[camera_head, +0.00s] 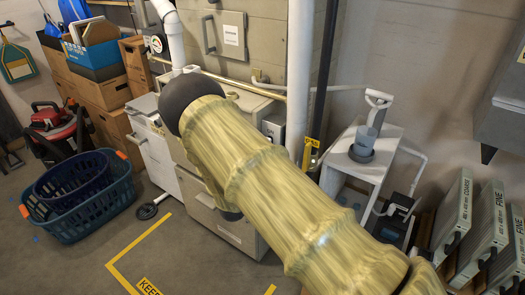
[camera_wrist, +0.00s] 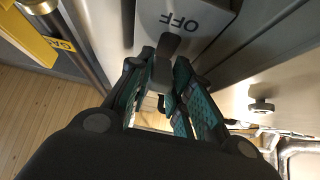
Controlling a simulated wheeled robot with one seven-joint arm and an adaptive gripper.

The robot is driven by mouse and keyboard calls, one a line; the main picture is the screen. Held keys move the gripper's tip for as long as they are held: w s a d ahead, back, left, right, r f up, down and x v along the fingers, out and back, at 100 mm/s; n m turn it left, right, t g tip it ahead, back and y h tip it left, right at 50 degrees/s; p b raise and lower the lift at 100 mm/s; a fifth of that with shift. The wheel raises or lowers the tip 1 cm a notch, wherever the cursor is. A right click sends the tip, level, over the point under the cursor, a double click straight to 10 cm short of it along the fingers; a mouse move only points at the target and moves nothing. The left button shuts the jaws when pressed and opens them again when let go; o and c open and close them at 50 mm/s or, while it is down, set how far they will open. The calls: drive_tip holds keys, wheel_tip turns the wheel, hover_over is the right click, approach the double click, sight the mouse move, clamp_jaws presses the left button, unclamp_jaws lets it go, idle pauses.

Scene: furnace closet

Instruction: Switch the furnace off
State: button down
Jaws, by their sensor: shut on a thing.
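In the wrist view, a grey switch box (camera_wrist: 200,14) carries the word OFF, upside down in the picture. A dark switch lever (camera_wrist: 167,46) stands out beside the word. My gripper (camera_wrist: 162,78) is at the lever with its fingers closed on it. The fingers hide the lower part of the box, so I cannot read any other marking. In the head view, the beige furnace cabinet (camera_head: 222,222) stands behind my arm, which covers much of it. My gripper is hidden there.
A white pipe (camera_head: 300,75) rises beside the cabinet. A white stand (camera_head: 385,140) with a pump is at the right, near several filter boxes (camera_head: 452,215). A blue laundry basket (camera_head: 85,205) sits at the left. Yellow tape (camera_head: 140,250) marks the floor in front.

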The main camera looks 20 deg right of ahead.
drive_tip(key=shift+f, duration=0.1)
drive_tip(key=c, duration=1.6)
unclamp_jaws()
drive_tip(key=shift+o, duration=0.2)
drive_tip(key=shift+s+r, duration=0.1)
drive_tip(key=shift+r, duration=4.95)
